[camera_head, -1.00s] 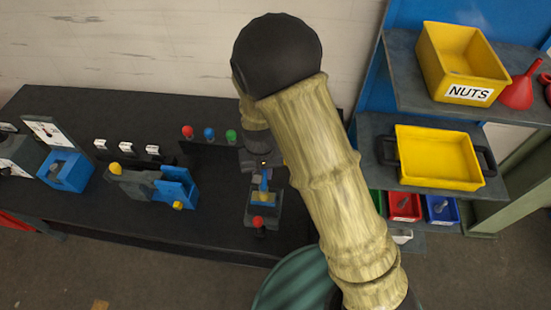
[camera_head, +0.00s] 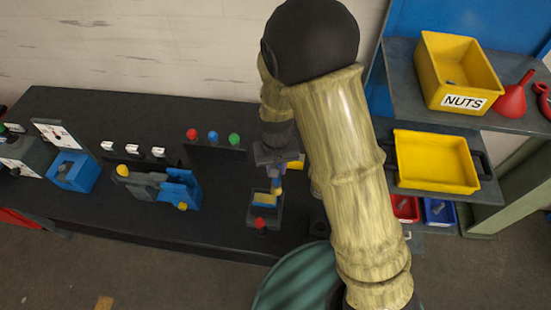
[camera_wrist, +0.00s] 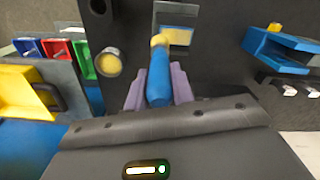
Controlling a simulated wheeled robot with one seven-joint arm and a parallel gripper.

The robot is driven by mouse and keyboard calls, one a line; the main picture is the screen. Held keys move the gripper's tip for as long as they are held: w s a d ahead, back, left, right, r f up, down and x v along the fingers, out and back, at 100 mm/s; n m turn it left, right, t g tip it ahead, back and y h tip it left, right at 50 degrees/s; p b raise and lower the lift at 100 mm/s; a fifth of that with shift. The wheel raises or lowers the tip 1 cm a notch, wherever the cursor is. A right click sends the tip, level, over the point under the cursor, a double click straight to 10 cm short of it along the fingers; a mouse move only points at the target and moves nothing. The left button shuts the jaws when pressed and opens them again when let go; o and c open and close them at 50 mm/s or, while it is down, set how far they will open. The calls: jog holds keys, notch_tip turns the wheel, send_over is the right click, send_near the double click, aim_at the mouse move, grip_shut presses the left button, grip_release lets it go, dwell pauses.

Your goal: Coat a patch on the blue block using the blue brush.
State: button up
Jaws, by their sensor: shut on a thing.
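My gripper (camera_head: 274,164) is shut on the blue brush (camera_wrist: 158,78), which points away from the wrist between the two purple-grey fingers. Its yellow tip (camera_wrist: 160,40) lies over the near left part of the blue block (camera_wrist: 175,14) in the wrist view. Whether it touches the block cannot be told. The block has a yellowish and grey face between blue edges. In the head view the block (camera_head: 260,195) sits in a dark holder below my gripper, and the brush (camera_head: 276,179) is partly hidden by it.
A red knob (camera_head: 261,223) is in front of the holder. A blue and grey fixture (camera_head: 180,190) stands left. Shelves with yellow bins (camera_head: 437,160) are at right.

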jog(key=shift+w+r+p, duration=0.1)
jog(key=shift+r+p, duration=0.45)
jog(key=shift+r, duration=0.45)
jog(key=shift+f, duration=0.1)
